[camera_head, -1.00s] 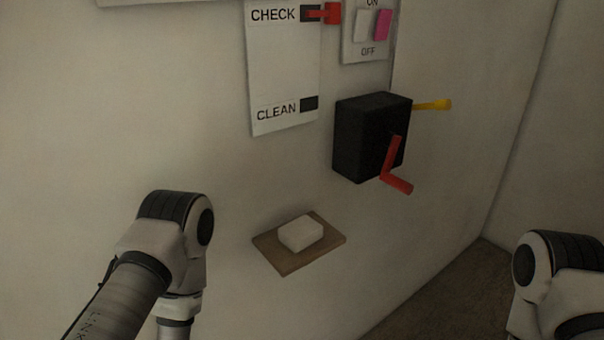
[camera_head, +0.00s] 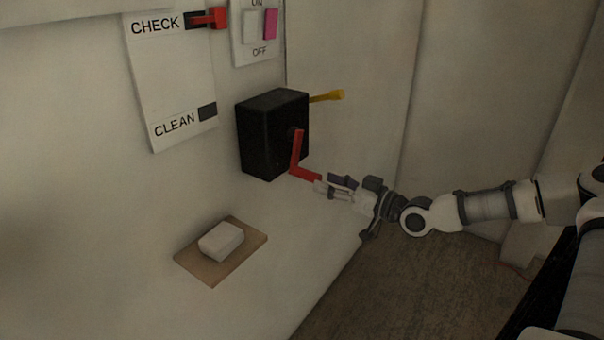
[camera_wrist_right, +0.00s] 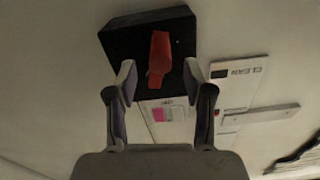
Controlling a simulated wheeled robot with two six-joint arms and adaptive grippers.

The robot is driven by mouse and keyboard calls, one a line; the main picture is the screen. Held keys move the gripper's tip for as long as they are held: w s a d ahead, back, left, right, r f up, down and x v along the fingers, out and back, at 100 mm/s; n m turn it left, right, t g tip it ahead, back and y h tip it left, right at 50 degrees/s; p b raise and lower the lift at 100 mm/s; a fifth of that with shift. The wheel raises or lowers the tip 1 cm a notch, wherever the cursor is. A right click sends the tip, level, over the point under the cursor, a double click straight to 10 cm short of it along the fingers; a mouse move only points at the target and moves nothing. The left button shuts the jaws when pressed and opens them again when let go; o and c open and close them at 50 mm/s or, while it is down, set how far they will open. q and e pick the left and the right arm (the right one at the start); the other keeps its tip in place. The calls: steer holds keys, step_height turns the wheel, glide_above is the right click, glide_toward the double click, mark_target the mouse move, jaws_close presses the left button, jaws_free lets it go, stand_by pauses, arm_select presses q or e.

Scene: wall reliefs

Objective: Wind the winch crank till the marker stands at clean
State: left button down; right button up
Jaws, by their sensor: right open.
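The black winch box (camera_head: 262,140) is on the wall, with a red crank (camera_head: 298,160) on its front and its handle pointing outward at the bottom. The red marker (camera_head: 217,17) stands at CHECK on the white scale plate (camera_head: 170,85); the CLEAN label (camera_head: 175,125) is lower. My right gripper (camera_head: 326,186) is open at the end of the crank handle. In the right wrist view the red crank (camera_wrist_right: 160,55) lies between the open fingers (camera_wrist_right: 160,85), ahead of them; I cannot tell whether they touch it. My left gripper is not in view.
A yellow lever (camera_head: 327,96) sticks out from the right of the box. A switch plate (camera_head: 255,35) with a pink and white rocker is above.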

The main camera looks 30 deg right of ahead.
mark_target(304, 174)
steer(key=b+x, duration=0.1)
steer(key=x, duration=0.5)
steer(key=shift+w+a+f+b, duration=0.1)
steer(key=shift+w+f+b, duration=0.05)
steer(key=shift+b, duration=0.25)
steer(key=shift+w+a, duration=0.2)
steer(key=shift+w, duration=0.3)
steer(key=shift+c, duration=0.4)
jaws_close()
